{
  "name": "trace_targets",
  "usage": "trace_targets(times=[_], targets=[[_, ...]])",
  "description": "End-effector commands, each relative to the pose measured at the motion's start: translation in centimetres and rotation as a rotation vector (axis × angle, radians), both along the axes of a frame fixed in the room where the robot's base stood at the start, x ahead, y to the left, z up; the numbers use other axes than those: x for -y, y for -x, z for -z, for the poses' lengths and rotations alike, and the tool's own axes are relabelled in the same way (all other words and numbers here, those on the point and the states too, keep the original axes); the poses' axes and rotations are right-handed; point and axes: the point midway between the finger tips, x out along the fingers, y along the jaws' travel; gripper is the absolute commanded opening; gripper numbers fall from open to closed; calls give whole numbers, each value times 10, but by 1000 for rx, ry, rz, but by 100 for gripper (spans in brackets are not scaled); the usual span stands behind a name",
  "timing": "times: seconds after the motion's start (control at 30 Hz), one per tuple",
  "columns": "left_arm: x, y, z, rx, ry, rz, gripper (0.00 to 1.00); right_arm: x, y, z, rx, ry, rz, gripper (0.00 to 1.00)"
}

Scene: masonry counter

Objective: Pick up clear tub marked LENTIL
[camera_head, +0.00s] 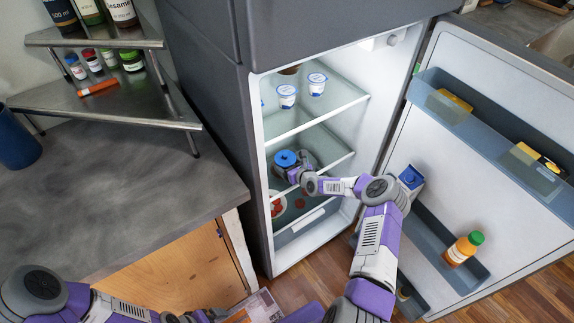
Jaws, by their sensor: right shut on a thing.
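A round tub with a blue lid (285,157) is on the middle level inside the open fridge. Its label cannot be read from here, and its body is mostly hidden by the shelf and my gripper. My right gripper (293,171) reaches into the fridge from the right and is shut on this tub at its right side. My left arm lies along the bottom left, and its gripper (188,317) is partly cut off at the bottom edge, so its jaws do not show clearly.
Small white-and-blue yogurt cups (287,95) stand on the glass shelf above. Red items (277,206) show below the tub. The open fridge door (480,130) on the right holds an orange bottle (463,249). A grey counter (110,200) with a corner rack (100,98) is left.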

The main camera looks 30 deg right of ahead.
Motion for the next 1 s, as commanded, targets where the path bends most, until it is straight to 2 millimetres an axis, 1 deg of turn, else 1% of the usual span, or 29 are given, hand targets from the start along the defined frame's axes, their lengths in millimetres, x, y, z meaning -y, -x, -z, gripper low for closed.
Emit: trace_targets(times=[0.17,0.27,0.5,0.6,0.77,0.83,0.87,1.0], targets=[[0,0,-3,0,0,0,100,5,-1,-9,4,-1,4,43],[0,0,-10,0,0,0,100,4,-1,-26,4,0,2,43],[0,0,-26,0,0,0,100,5,-1,-76,4,1,2,43],[0,0,-19,0,0,0,100,23,-3,-69,3,-5,7,43],[0,0,-12,0,0,0,100,51,-6,-68,4,-6,8,43],[0,0,-8,0,0,0,100,68,-7,-67,4,-6,11,43],[0,0,-6,0,0,0,100,72,-9,-67,5,-5,9,43],[0,0,4,0,0,0,100,106,-13,-67,4,-5,11,43]])
